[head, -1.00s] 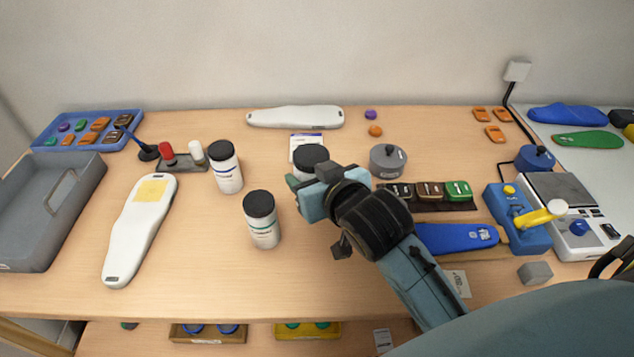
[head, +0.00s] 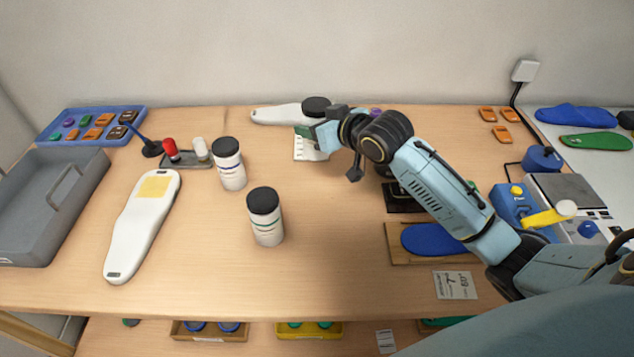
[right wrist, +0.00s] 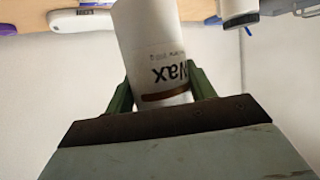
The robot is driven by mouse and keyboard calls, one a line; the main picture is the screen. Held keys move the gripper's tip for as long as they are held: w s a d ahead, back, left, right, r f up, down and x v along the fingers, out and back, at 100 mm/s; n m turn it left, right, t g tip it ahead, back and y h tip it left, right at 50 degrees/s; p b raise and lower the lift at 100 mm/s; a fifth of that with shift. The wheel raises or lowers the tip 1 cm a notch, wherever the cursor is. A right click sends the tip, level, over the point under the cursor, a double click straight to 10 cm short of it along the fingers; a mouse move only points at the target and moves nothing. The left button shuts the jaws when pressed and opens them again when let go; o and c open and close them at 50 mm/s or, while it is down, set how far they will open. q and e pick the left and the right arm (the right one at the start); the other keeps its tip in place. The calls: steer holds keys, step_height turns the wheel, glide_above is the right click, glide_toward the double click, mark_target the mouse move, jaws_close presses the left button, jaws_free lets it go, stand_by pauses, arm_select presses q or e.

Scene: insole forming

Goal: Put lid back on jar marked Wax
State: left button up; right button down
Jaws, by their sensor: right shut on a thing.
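The jar marked Wax (right wrist: 150,45) is white with a brown band, and it appears upside down in the right wrist view. My right gripper (right wrist: 160,95) is shut on its body, one green finger on each side. In the head view, my right gripper (head: 312,133) is at the back middle of the table, with a dark round top (head: 316,104) just beyond it. The jar's body is mostly hidden there. I cannot tell whether the dark top is a fitted lid. My left gripper is not in view.
Two white jars with black tops, one at left (head: 229,165) and one nearer (head: 265,217), stand on the table. A white insole-shaped piece (head: 143,225) and a grey tray (head: 50,205) are at left. The front middle is clear.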

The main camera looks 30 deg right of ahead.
step_height(320, 180, down, 6)
steer(key=shift+f+b, duration=0.1)
steer(key=shift+b, duration=0.4)
steer(key=shift+f+b, duration=0.35)
steer(key=shift+f, duration=1.5)
steer(key=shift+f, duration=0.1)
steer(key=c, duration=0.5)
jaws_free()
steer(key=shift+f, duration=0.1)
steer(key=shift+s+r, duration=0.15)
steer(key=shift+r, duration=0.05)
steer(key=p+v, duration=0.1)
steer(key=v, duration=1)
steer(key=shift+s+r+p, duration=0.15)
steer(key=shift+s+p, duration=0.2)
